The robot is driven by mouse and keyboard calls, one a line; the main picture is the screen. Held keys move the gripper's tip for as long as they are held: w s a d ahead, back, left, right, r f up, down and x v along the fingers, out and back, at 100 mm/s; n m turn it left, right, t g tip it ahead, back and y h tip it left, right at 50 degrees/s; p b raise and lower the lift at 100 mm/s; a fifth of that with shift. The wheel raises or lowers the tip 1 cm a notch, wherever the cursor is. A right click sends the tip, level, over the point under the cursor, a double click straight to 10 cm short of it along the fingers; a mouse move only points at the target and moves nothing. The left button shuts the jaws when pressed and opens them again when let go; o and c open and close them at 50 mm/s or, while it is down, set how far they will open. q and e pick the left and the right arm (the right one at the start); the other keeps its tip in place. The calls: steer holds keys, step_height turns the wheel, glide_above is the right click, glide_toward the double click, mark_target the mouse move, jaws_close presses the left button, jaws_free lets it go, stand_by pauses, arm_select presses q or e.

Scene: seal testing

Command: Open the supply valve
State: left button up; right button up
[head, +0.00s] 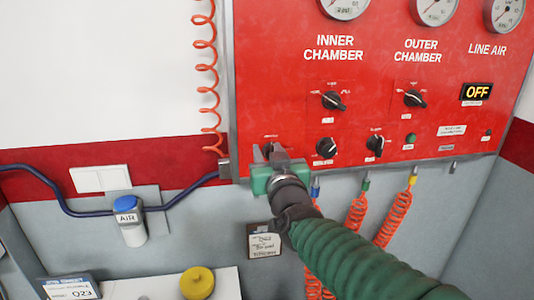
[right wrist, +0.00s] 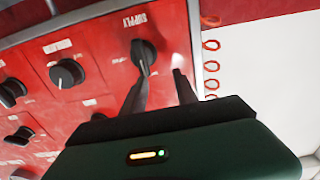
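The supply valve is a black knob (right wrist: 144,50) under the word SUPPLY on the red panel, best seen in the right wrist view. In the head view my right gripper (head: 268,152) mostly covers it at the panel's lower left corner. In the right wrist view my right gripper (right wrist: 162,72) is open, its two dark fingers apart with red panel showing between them. The left fingertip overlaps the knob's lower part; the other is to the right of the knob. I cannot tell whether the finger touches the knob. My left gripper is not in view.
The red panel (head: 300,90) carries several other knobs, gauges and an OFF display (head: 477,92). Coiled orange hoses (head: 397,218) hang below it. A blue-capped AIR fitting (head: 127,215) is on the wall at left. A yellow round object (head: 197,283) is at the bottom.

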steer(key=d, duration=0.2)
steer(key=shift+w+d, duration=0.4)
steer(key=c, duration=0.7)
jaws_close()
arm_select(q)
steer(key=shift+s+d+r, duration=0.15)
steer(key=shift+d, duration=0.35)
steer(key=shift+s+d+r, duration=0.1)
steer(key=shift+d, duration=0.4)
arm_select(e)
steer(key=shift+a, duration=0.15)
